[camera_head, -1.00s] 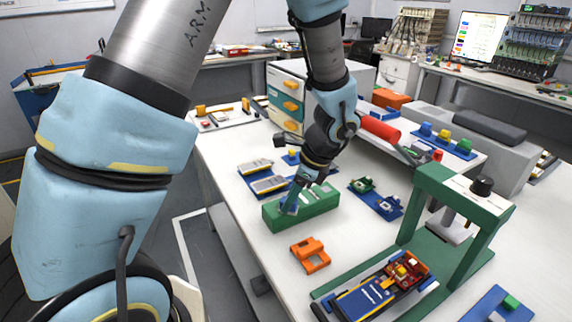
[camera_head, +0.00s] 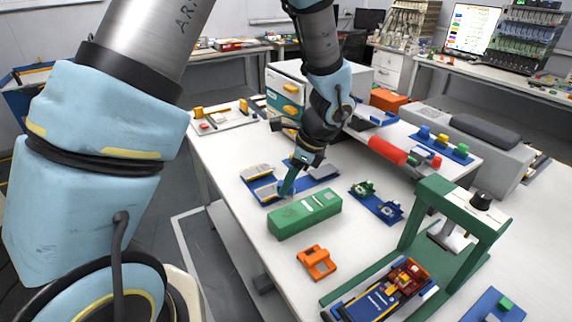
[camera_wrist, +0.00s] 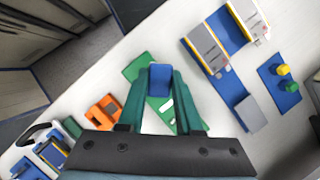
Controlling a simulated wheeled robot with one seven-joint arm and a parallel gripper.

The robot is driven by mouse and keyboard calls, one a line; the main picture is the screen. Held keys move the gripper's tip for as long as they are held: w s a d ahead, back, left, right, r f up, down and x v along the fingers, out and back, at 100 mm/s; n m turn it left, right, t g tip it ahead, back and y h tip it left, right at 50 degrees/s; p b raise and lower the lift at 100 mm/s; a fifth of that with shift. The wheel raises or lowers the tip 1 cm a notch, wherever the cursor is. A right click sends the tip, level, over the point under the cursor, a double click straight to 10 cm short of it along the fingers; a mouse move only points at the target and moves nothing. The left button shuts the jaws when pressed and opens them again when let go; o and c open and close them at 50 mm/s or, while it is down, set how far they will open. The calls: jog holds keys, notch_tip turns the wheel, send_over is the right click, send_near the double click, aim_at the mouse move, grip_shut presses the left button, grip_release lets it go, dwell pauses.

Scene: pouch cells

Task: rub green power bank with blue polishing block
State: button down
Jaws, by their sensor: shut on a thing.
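The green power bank (camera_head: 304,214) is a long green block with pale marks on top, lying on the white table. It also shows in the wrist view (camera_wrist: 137,66), partly covered by my gripper and what it holds. My gripper (camera_wrist: 159,84) points down with its teal fingers shut on the blue polishing block (camera_wrist: 160,76). In the head view my gripper (camera_head: 284,191) is at the far side of the power bank's top. There the blue block is hard to make out. I cannot tell whether the block touches the power bank.
A blue tray (camera_head: 292,189) with several grey pouch cells lies just behind the power bank. An orange bracket (camera_head: 316,262) lies in front. A smaller blue tray (camera_head: 376,205) is to the right, and a green press frame (camera_head: 407,237) stands at the front right.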

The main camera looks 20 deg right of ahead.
jog(key=shift+r+p, duration=0.95)
jog(key=shift+r, duration=0.5)
jog(key=shift+f, duration=0.1)
